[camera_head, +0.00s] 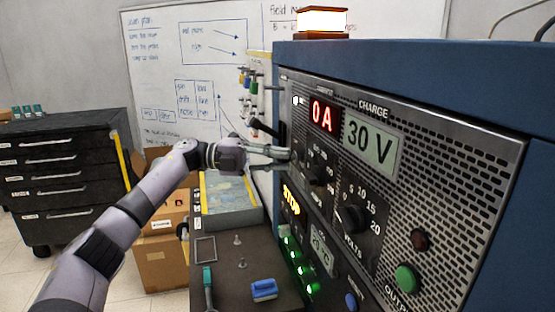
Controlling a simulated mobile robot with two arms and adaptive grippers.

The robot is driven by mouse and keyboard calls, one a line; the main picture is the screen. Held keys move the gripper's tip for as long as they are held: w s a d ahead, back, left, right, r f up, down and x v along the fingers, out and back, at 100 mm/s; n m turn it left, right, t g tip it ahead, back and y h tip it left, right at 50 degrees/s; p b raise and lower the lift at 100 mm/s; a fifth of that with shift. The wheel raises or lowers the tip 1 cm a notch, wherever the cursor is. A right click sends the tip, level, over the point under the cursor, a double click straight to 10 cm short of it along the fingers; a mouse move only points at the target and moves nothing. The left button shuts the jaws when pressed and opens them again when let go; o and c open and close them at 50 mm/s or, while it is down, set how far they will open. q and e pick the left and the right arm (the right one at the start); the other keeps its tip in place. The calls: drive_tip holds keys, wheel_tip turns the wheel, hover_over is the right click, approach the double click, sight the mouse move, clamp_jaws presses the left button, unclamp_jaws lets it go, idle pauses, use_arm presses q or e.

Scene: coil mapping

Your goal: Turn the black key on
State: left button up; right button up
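My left gripper (284,155) reaches in from the left, its fingertips at the left part of the power supply's front panel (455,155). The tips are at the panel near a small dark spot (299,157). I cannot tell whether they touch it or hold anything. No black key shows clearly; the fingers may cover it. Two black knobs are to the right of the tips: an upper one (317,173) and a larger one (353,217) above the word VOLTS. The displays read 0 A (323,116) and 30 V (372,143). My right gripper is out of view.
A lit amber beacon (323,22) stands on the blue cabinet (430,60). STOP (291,200) glows orange above green lamps (298,262). A green button (407,277) is at lower right. A dark bench (235,275) below holds a blue block (263,290). Drawers (65,175) stand left.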

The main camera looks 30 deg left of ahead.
use_arm(q)
drive_tip(key=shift+o, duration=1.1)
drive_tip(key=shift+r, duration=0.1)
drive_tip(key=v, duration=1.2)
